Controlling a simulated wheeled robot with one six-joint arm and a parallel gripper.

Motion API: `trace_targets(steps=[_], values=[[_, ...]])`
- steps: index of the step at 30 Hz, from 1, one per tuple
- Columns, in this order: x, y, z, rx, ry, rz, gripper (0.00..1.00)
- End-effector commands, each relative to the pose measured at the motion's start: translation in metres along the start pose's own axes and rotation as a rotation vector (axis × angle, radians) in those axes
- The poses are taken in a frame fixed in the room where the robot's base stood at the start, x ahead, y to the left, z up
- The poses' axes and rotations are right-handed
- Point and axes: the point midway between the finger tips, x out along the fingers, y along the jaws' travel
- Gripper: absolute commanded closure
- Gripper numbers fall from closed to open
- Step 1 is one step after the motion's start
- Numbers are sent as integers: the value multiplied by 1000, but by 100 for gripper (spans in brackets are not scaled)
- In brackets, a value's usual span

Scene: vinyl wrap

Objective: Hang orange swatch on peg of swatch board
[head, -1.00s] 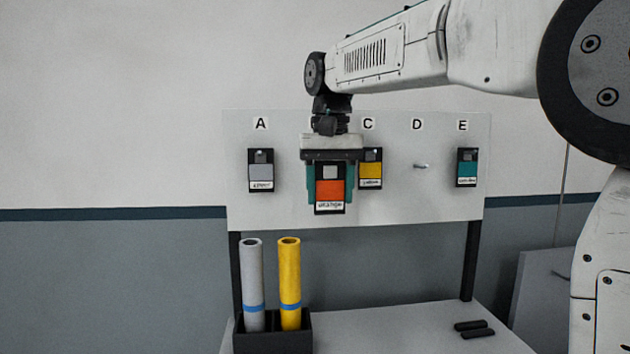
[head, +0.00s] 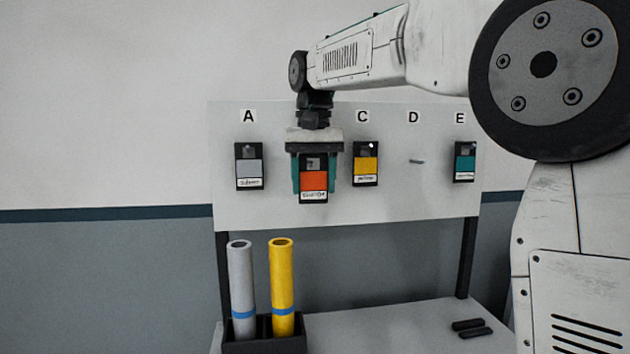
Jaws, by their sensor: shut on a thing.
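My gripper (head: 313,183) hangs downward with teal fingers shut on the sides of the orange swatch (head: 314,181). The swatch is a black upright card with an orange patch, a white label below and a grey window at its top. It is in front of the pale swatch board (head: 390,207), between the columns marked A and C. The letter and any peg there are hidden behind my gripper and wrist. I cannot tell whether the swatch touches the board or a peg. A bare peg (head: 417,161) shows under D.
A silver swatch (head: 249,168) hangs under A, a yellow one (head: 366,166) under C, close right of my gripper, and a teal one (head: 465,163) under E. Silver and yellow rolls (head: 282,285) stand in a black holder below. Two dark bars (head: 470,329) lie on the table.

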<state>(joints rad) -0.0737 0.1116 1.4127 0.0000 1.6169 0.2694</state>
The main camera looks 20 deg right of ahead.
Motion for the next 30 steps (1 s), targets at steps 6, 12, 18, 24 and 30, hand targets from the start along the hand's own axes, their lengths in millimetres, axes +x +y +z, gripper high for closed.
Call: trace_targets(steps=[6, 12, 18, 24, 30], values=[[2, 0, -14, 1, 0, 0, 67], [3, 0, -26, 2, 0, 0, 67], [4, 0, -38, 1, -1, 0, 67], [7, 0, -48, 0, -1, 0, 67], [10, 0, -55, 0, -1, 0, 67]])
